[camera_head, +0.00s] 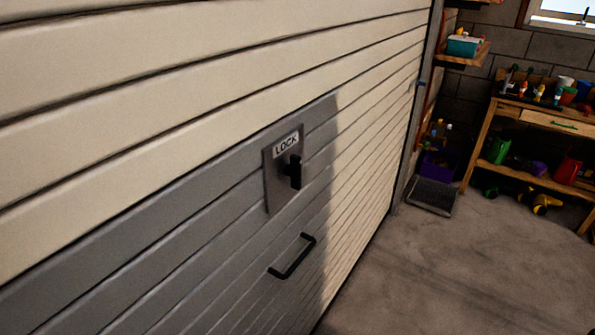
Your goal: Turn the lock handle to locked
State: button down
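The lock handle (295,171) is a small black lever on a grey metal lock plate (276,190) with a white "LOCK" label (287,144) above it. The handle hangs roughly vertical, pointing down. The plate is fixed to the cream slatted garage door (200,99), in an area that shows grey. My gripper is not in view, and nothing touches the handle.
A black pull handle (293,257) sticks out of the door below the lock plate. Bare concrete floor (440,275) lies to the right. A wooden workbench (530,111) with tools and pots and a dark tray (432,195) stand at the back right.

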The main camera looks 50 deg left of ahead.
aim_at(293, 169)
jog(key=i, duration=1.25)
jog(key=u, duration=2.95)
